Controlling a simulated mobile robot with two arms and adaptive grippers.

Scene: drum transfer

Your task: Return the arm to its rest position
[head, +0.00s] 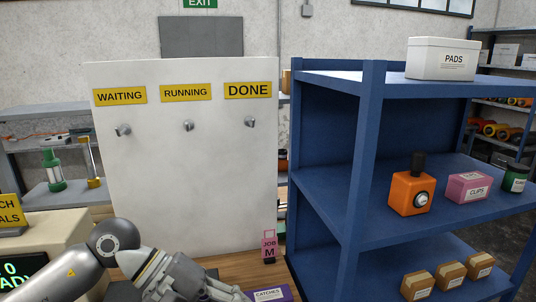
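My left arm comes in from the lower left, and its gripper (222,292) is at the bottom of the head view, low over the wooden bench (232,262). The fingers point right, close to a purple box labelled CATCHES (268,294) that the frame edge cuts off. I cannot tell whether the fingers are open or touch the box. A pink JOB M tag (269,247) stands upright on the bench behind the box. My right gripper is not in view.
A white board (190,190) with three empty pegs under WAITING, RUNNING and DONE stands behind the bench. A blue shelf unit (365,160) on the right holds a PADS box (441,59), an orange device (410,193), a CLIPS box (467,188) and cartons (449,275).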

